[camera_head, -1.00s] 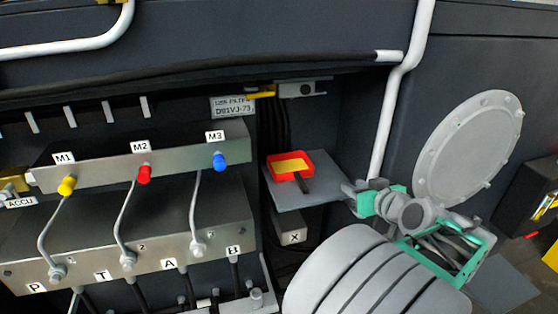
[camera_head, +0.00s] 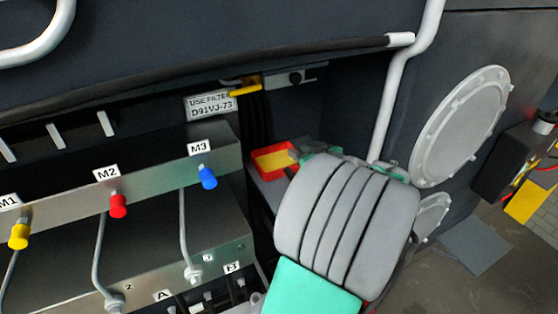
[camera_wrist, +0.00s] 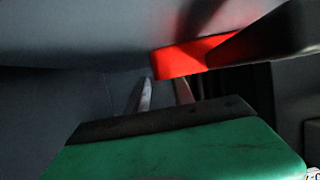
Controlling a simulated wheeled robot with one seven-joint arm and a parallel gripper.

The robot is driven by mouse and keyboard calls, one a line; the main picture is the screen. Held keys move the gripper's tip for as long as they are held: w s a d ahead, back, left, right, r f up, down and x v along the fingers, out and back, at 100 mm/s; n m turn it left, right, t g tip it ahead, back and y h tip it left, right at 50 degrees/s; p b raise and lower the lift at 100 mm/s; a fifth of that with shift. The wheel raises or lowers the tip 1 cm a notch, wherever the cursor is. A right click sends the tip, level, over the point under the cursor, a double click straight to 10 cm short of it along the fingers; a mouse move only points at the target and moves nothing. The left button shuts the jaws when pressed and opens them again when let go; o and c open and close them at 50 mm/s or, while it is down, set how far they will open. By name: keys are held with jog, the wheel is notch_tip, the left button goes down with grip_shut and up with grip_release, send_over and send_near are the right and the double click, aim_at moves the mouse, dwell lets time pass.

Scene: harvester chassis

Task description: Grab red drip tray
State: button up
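The red drip tray (camera_head: 289,150) with a yellow inside rests on a small grey shelf in the recess, in the head view. My grey arm link covers its right side and its handle. In the wrist view the red tray (camera_wrist: 190,58) is beyond the fingers, and its dark handle (camera_wrist: 270,36) reaches in from the upper right. My gripper (camera_wrist: 165,88) shows two thin fingers with a gap between them and nothing held. The fingertips are near the tray's lower edge; I cannot tell whether they touch it. In the head view the fingers are hidden behind my arm.
A valve block (camera_head: 150,185) with yellow, red and blue caps stands left of the shelf. A yellow-handled valve (camera_head: 245,89) is above the tray. A white pipe (camera_head: 394,100) and a round grey cover (camera_head: 462,125) are on the right.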

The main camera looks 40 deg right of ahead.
jog(key=x, duration=0.2)
jog(key=shift+w+d+f, duration=0.1)
jog(key=shift+w, duration=0.1)
jog(key=shift+c, duration=0.4)
grip_shut()
dwell(0.8)
